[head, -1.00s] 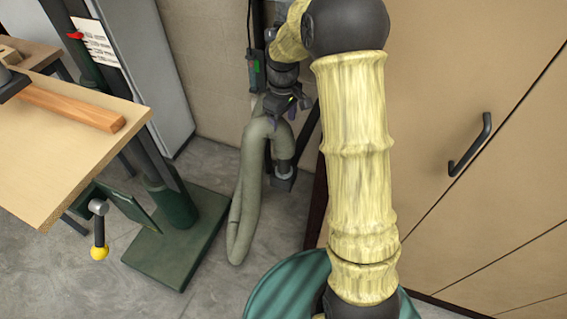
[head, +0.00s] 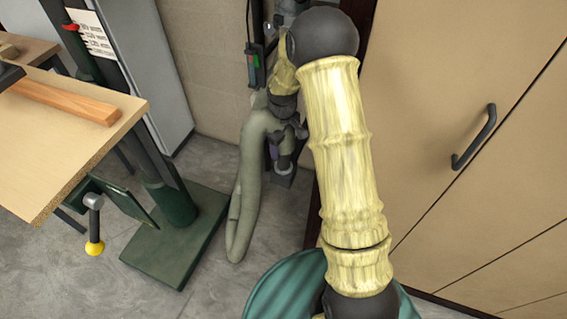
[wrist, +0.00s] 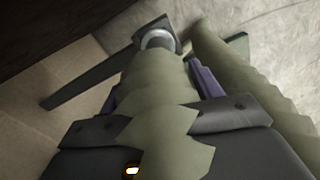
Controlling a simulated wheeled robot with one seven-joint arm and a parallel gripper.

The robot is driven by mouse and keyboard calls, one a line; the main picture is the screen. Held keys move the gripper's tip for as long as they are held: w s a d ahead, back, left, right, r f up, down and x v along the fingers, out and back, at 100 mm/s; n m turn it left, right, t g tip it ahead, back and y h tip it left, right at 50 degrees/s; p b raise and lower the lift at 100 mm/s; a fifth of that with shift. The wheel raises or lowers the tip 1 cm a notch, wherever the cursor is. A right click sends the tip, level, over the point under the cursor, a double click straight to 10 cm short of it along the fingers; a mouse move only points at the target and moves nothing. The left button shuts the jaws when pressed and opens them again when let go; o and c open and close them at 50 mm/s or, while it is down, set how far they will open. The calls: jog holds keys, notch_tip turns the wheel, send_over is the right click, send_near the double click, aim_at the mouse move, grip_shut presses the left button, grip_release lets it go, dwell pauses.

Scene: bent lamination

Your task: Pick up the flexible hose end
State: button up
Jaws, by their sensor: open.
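The grey-green flexible hose (head: 245,190) hangs in a long loop near the wall. Its end has a light metal collar and a dark flat nozzle (head: 280,178). In the wrist view the collar (wrist: 158,38) and nozzle (wrist: 95,80) lie beyond my fingertips. My gripper (wrist: 163,82) is open, with purple inner pads on either side of the hose's end section. That section runs lengthwise through the view and covers part of the fingers. In the head view my gripper (head: 284,135) is small and dark beside the hose, partly hidden by my arm. Contact with the hose cannot be told.
A green machine base (head: 175,240) is on the floor left of the hose. A tan cabinet (head: 450,210) with a dark handle stands at right. Some grey floor is clear in front.

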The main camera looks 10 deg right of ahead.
aim_at(284, 162)
jog(key=shift+w+d+f+b, duration=0.1)
jog(key=shift+f+b, duration=0.3)
jog(key=shift+f, duration=2.2)
jog(key=c, duration=1)
